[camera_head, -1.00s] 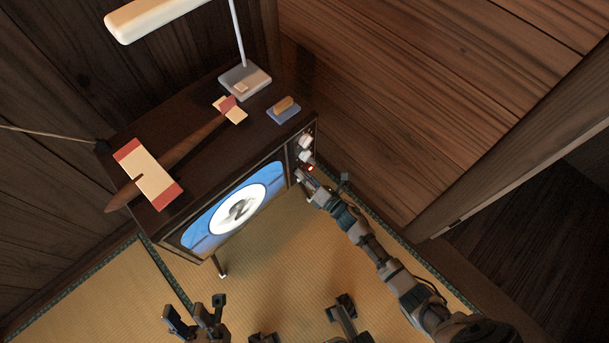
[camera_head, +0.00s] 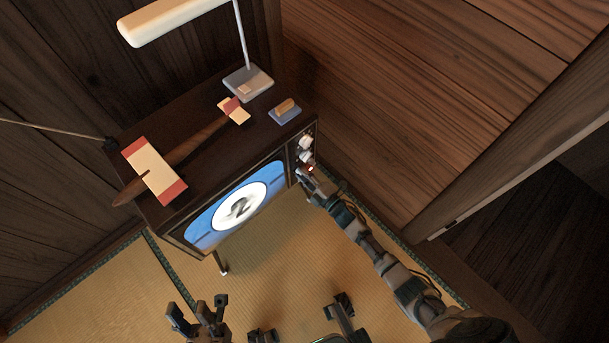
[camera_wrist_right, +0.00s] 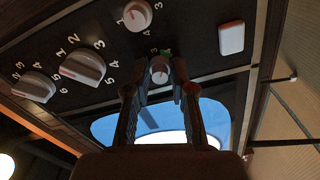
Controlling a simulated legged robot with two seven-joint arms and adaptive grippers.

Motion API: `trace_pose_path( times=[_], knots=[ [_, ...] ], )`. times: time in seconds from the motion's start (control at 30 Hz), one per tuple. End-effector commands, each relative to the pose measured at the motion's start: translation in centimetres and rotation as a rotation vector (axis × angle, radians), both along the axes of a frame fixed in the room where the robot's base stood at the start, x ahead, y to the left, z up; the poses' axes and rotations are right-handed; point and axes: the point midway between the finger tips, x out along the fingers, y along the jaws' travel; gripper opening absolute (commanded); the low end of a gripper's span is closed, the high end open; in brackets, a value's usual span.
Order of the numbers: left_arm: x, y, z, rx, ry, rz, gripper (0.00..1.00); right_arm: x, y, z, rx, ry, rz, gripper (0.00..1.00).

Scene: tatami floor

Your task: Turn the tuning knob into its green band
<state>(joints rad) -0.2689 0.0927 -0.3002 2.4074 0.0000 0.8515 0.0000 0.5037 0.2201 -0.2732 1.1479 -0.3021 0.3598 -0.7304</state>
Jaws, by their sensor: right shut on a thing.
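The tuning knob (camera_wrist_right: 159,71) is a small round grey knob on the dark control panel of a television (camera_head: 160,215). A short green band (camera_wrist_right: 167,53) shows beside its rim, just above it in the right wrist view. My right gripper (camera_wrist_right: 160,76) is shut on the knob, with a fingertip on each side. In the head view my right gripper (camera_head: 304,176) is at the television's right end, and the knob cannot be made out there. My left gripper (camera_head: 198,308) is open and empty, low over the tatami.
Larger numbered knobs (camera_wrist_right: 83,67) and a white button (camera_wrist_right: 231,38) share the panel. A toy plane (camera_head: 180,158), a lamp (camera_head: 248,83) and a blue-based block (camera_head: 285,111) stand on the television. A wooden wall (camera_head: 390,120) rises to the right. The tatami (camera_head: 270,260) in front is clear.

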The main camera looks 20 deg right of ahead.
Motion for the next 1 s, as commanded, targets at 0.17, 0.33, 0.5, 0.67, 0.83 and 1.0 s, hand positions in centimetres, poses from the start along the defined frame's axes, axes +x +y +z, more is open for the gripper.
trace_pose_path(
  times=[0.17,0.33,0.5,0.67,0.83,1.0],
  knots=[
    [-0.2,0.04,0.19,-0.002,-0.006,0.001,0.4,0.08,-0.48,-0.23,0.082,0.038,-0.009,0.0],
    [-0.27,0.05,0.23,-0.003,-0.005,0.001,0.4,0.07,-0.5,-0.31,0.133,0.057,-0.01,0.0],
    [-0.32,0.05,0.13,-0.002,0.0,0.001,0.4,0.06,-0.5,-0.37,0.155,0.066,-0.009,0.0],
    [-0.35,0.05,0.01,-0.003,0.005,0.001,0.4,0.04,-0.51,-0.42,0.159,0.069,-0.01,0.0],
    [-0.36,0.04,-0.02,-0.002,0.007,0.0,0.4,0.03,-0.53,-0.47,0.158,0.069,-0.01,0.0],
    [-0.35,0.04,0.01,-0.001,0.005,0.0,0.4,0.0,-0.44,-0.44,0.159,0.067,-0.008,0.42]
  ],
)
